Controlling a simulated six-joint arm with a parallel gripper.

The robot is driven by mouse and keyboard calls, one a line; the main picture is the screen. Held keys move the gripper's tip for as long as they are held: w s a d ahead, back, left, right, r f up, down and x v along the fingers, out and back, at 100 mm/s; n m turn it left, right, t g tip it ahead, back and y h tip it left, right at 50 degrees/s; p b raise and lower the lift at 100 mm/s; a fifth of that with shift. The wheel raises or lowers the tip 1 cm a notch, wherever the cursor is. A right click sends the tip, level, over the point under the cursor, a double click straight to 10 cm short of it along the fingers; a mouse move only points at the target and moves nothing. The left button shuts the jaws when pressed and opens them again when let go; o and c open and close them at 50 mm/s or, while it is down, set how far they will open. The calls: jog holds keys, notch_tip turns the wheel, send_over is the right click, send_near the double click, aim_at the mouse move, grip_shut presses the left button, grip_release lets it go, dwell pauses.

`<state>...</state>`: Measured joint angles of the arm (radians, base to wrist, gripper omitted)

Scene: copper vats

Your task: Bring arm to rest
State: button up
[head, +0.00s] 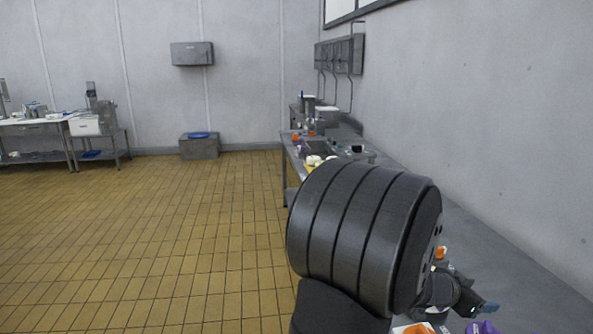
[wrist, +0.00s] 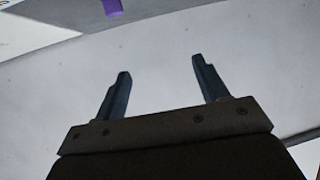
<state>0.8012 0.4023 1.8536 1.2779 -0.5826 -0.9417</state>
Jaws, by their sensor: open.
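My gripper (wrist: 161,66) is open in the wrist view, its two dark blue-grey fingers well apart with nothing between them. A plain pale grey surface fills the view beyond the fingers. In the head view my gripper (head: 490,308) shows only in part at the lower right, over the worktop. My large dark arm link stands in front and hides much of the bench behind it.
A long grey bench (head: 470,227) runs along the right wall, with several small things at its far end. Purple (head: 481,327) and orange (head: 440,253) items show near my gripper. A purple thing (wrist: 112,6) shows in the wrist view. The tiled floor (head: 170,240) at left is clear.

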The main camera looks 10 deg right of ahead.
jog(key=w+d+r+n+t, duration=0.2)
jog(key=w+d+r, duration=0.25)
jog(key=w, duration=0.35)
jog(key=w+f, duration=0.2)
jog(key=w+a+f, duration=0.1)
jog(key=w, duration=0.2)
jog(key=w+a+f, duration=0.1)
jog(key=w+f, duration=0.1)
jog(key=w, duration=0.1)
jog(key=shift+f, duration=0.35)
